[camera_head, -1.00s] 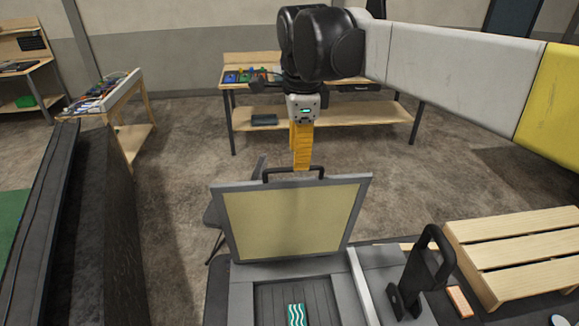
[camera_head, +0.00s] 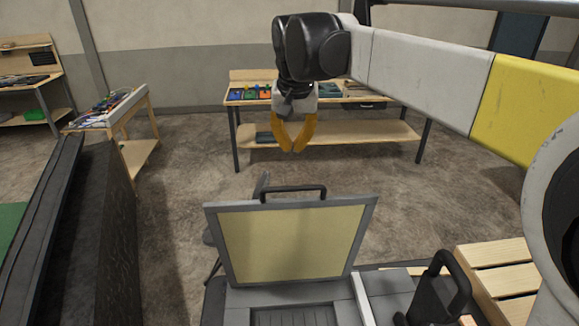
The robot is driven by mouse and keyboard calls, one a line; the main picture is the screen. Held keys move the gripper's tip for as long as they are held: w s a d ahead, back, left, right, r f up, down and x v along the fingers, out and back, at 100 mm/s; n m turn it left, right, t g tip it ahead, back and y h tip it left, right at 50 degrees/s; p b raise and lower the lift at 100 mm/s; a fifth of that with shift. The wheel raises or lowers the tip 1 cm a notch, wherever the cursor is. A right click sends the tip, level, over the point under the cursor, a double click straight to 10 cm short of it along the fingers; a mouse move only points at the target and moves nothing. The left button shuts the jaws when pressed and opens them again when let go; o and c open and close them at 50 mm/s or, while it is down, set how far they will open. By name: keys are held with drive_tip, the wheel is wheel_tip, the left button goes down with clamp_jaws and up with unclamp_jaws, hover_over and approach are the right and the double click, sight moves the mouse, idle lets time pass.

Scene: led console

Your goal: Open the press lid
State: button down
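The press lid (camera_head: 290,243) is a grey frame with a yellowish panel and stands raised, close to upright, at the back of the press base (camera_head: 290,295). A black handle (camera_head: 293,190) runs along its top edge. My gripper (camera_head: 296,150) has orange fingers, pointing down, spread in the middle with tips curving toward each other and a small gap between them. It hangs above and beyond the lid handle, apart from it, with nothing between the fingers.
A black upright lever (camera_head: 440,285) stands right of the press, beside a slatted wooden pallet (camera_head: 500,255). A dark panel (camera_head: 85,230) rises at the left. A wooden workbench (camera_head: 325,130) stands behind my gripper. Open floor lies between it and the press.

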drive_tip(key=w+f+n+p, duration=0.15)
drive_tip(key=w+f, duration=0.25)
drive_tip(key=f, duration=0.4)
drive_tip(key=s, duration=0.2)
drive_tip(key=s+f+p, duration=0.1)
drive_tip(key=s, duration=0.1)
drive_tip(key=shift+s+a+f, duration=0.1)
drive_tip(key=shift+s+f, duration=0.1)
drive_tip(key=shift+s, duration=0.15)
drive_tip(key=s+f+t+b, duration=0.2)
drive_tip(key=s+f+t, duration=0.1)
drive_tip(key=s, duration=1.1)
drive_tip(key=shift+s+f, duration=0.35)
drive_tip(key=shift+f, duration=0.15)
